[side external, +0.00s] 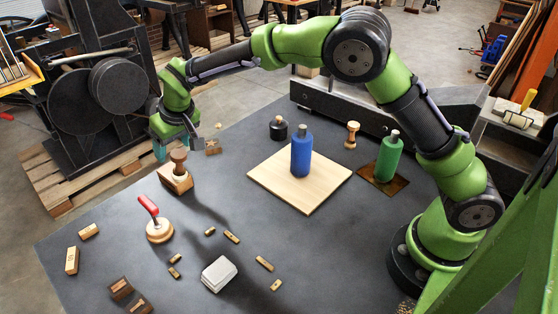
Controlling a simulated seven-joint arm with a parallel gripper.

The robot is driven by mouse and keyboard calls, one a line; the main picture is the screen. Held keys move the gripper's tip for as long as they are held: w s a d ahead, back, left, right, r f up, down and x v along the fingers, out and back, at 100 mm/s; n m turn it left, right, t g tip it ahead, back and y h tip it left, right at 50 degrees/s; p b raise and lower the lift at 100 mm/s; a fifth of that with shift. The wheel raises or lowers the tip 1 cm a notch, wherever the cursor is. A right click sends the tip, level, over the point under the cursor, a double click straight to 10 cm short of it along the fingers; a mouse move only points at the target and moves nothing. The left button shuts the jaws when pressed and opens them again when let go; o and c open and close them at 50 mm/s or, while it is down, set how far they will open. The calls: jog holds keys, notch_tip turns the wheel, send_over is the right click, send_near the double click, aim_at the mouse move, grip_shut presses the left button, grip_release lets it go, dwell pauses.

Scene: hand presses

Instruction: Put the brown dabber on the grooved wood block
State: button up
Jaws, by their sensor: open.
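The brown dabber (179,159), with a rounded wooden top, stands upright on a light wood block (176,183) at the left back of the dark table. I take this block to be the grooved one, though its grooves are too small to make out. My gripper (177,149) is open just above and around the level of the dabber's top, with its teal fingertips apart. Whether a finger touches the dabber cannot be told. The dabber's lower part is partly hard to see against the block.
A red-handled round tool (159,229) stands in front of the block. A star-marked wood piece (212,146) lies behind it. A blue bottle (301,154) stands on a pale board (322,191).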

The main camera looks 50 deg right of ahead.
jog(key=s+d+r+m+y, duration=0.2)
jog(key=s+d+r+m, duration=0.1)
jog(key=s+d+r, duration=1)
jog(key=s+d+f+m+t, duration=0.1)
jog(key=s+d+t, duration=0.1)
jog(key=s, duration=1.7)
jog(key=shift+s+d+f, duration=0.15)
jog(key=shift+d, duration=0.2)
